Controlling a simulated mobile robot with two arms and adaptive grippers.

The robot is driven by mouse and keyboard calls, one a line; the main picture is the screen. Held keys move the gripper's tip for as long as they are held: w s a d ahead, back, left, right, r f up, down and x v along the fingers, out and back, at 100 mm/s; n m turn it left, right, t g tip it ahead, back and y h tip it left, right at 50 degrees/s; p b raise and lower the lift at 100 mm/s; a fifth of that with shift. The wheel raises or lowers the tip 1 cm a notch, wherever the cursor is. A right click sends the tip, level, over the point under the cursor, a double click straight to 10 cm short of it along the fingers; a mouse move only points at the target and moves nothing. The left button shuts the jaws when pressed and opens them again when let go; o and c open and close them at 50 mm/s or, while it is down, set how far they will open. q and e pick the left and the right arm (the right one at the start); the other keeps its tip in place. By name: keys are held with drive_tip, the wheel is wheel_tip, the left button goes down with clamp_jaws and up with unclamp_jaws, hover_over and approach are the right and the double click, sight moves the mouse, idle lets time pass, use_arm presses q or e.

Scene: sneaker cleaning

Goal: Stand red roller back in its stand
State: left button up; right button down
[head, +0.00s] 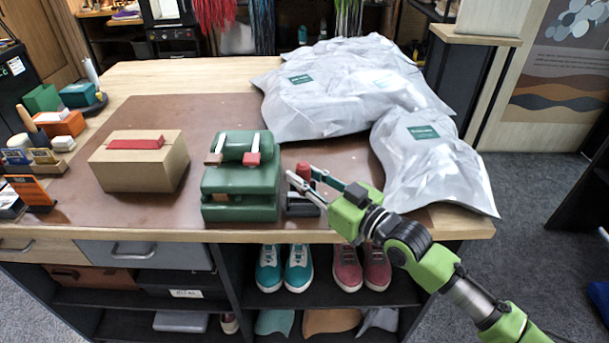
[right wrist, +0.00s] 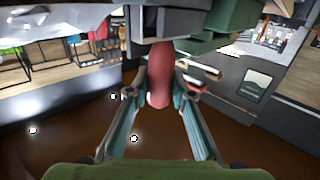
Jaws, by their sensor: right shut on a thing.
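The red roller (head: 303,171) is upright between the fingers of my right gripper (head: 302,178), near the front edge of the workbench. In the right wrist view, the red roller (right wrist: 159,76) lies between both fingers of the right gripper (right wrist: 160,92), which is shut on it. A dark stand (head: 302,207) shows just below the roller in the head view, right of the green machine. A dark grey block, possibly this stand, meets the roller's far end in the wrist view. Whether the roller is seated in it I cannot tell. My left gripper is not in view.
A green machine (head: 241,190) with two red-tipped levers stands close to the left of the stand. A cardboard box (head: 138,165) with a red strip sits further left. Grey bags (head: 350,85) cover the bench's right side. Sneakers (head: 284,268) stand on the shelf below.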

drive_tip(key=shift+w+r, duration=0.15)
drive_tip(key=shift+w, duration=0.1)
idle(0.5)
drive_tip(key=c, duration=1.7)
unclamp_jaws()
drive_tip(key=shift+f, duration=0.2)
